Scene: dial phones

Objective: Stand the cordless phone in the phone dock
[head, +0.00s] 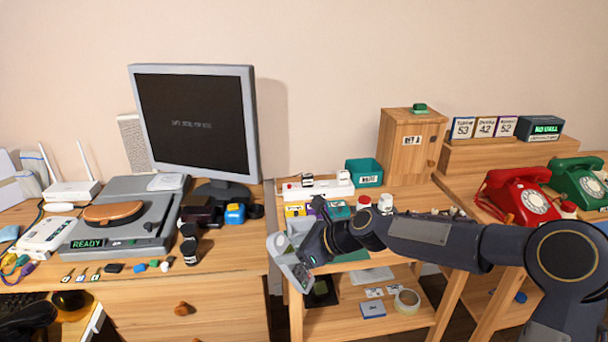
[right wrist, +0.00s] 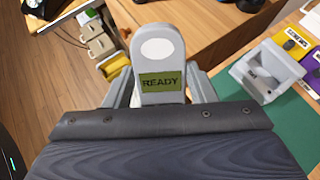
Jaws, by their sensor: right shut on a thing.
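My right gripper (head: 303,250) is shut on the grey cordless phone (head: 286,262), which hangs tilted at the front left of the small wooden stand. In the right wrist view the phone (right wrist: 158,55) points away between the fingers (right wrist: 158,95), with a pale oval and a green READY label facing the camera. The light grey phone dock (right wrist: 268,72) is an open box on a green mat, to the right of the phone and apart from it. In the head view the dock (head: 298,227) is partly hidden behind the gripper and phone. My left gripper is not in view.
Yellow and purple boxes (right wrist: 292,42) stand close to the dock. The stand's green mat (right wrist: 285,125) has bare room. A power strip (head: 318,188) and a teal bin (head: 364,172) are behind. Left are a monitor (head: 193,120) and a grey READY machine (head: 125,218); right, red (head: 518,197) and green phones.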

